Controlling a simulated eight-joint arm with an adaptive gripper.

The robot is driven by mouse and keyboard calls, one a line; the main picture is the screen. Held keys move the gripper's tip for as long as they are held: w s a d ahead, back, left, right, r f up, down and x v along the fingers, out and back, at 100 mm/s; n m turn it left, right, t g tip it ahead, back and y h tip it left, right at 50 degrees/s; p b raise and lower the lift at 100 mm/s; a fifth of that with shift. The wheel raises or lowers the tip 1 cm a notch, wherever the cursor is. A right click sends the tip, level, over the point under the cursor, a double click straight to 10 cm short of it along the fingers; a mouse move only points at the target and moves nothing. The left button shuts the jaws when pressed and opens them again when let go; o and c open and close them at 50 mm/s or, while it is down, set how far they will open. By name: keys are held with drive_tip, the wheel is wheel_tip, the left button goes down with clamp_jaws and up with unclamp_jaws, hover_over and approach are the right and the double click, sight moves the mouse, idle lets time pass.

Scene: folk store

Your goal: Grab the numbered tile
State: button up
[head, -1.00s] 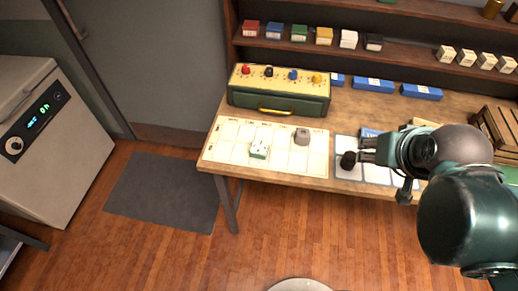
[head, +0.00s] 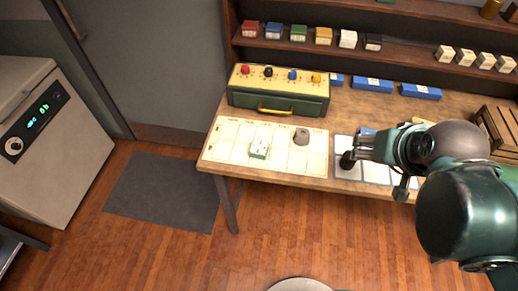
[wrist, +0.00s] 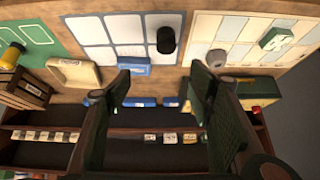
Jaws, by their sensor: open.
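The likely numbered tile is a small block with a white, dark-marked face and green sides (head: 259,149). It lies on the cream grid sheet (head: 224,132) on the bench. It also shows in the wrist view (wrist: 276,40), at the upper right; its marks are too small to read. My gripper (head: 358,152) is open, to the right of this block and apart from it, over the white grid sheet. In the wrist view my gripper's fingers (wrist: 162,85) stand wide apart with nothing held between them.
A black cylinder (head: 347,160) stands by my fingertips; contact is unclear. A grey piece (head: 301,136) sits on the cream sheet. A green-and-cream box with coloured knobs (head: 279,94) stands behind. Blue boxes (head: 373,85) and a wooden crate (head: 497,132) are farther right.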

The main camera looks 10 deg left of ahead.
drive_tip(key=a, duration=0.1)
drive_tip(key=m+g+p, duration=0.7)
drive_tip(key=m+p, duration=0.5)
drive_tip(key=m, duration=0.6)
approach(259, 148)
drive_tip(key=shift+w+d, duration=0.3)
drive_tip(key=shift+d, duration=0.1)
drive_tip(key=shift+s+a+f+m, duration=0.2)
drive_tip(key=shift+a+f+m, duration=0.1)
drive_tip(key=shift+a+f, duration=0.25)
drive_tip(key=shift+f, duration=1.25)
